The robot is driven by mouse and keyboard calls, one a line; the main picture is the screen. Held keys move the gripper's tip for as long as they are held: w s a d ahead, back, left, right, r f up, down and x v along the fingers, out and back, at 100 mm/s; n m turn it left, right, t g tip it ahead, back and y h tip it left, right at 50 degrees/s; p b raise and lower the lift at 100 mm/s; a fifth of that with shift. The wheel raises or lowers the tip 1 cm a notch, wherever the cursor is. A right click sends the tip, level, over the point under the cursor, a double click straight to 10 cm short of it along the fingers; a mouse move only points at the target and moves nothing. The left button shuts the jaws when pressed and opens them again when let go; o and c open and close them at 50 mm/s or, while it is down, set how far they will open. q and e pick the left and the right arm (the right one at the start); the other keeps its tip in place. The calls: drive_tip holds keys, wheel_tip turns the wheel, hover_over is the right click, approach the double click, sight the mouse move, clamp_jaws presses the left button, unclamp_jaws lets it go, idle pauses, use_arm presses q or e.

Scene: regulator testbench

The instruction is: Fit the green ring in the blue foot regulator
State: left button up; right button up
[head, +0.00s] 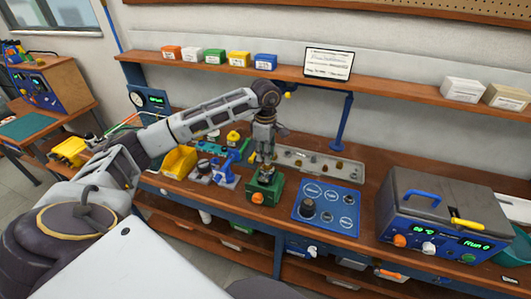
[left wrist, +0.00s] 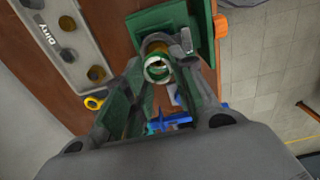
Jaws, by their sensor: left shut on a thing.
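My left gripper (head: 263,160) points down over a green fixture (head: 262,190) with an orange knob. In the left wrist view, the fingers of my left gripper (left wrist: 160,82) are shut around a green ring (left wrist: 157,69) with a pale, shiny rim. I cannot tell whether ring and metal part touch. Whether that part has a blue foot is hidden. My right gripper is not in view.
A grey tray (head: 345,171) marked "Dirty" holds brass-coloured parts behind the fixture. A blue mat (head: 330,222) with a dark round part (head: 307,208) lies right of it. Blue tools (head: 225,178) and a yellow bin (head: 179,161) stand left. A grey machine (head: 440,210) stands at right.

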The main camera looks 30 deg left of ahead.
sight(265, 167)
use_arm(q)
drive_tip(key=shift+f+b, duration=1.75)
drive_tip(key=shift+f, duration=0.2)
idle(2.5)
drive_tip(key=o, duration=0.8)
drive_tip(key=shift+o, duration=0.3)
drive_tip(key=o, duration=0.4)
drive_tip(key=shift+o, duration=0.2)
drive_tip(key=shift+r, duration=0.1)
drive_tip(key=shift+r+p, duration=2.15)
drive_tip(key=shift+r, duration=1.75)
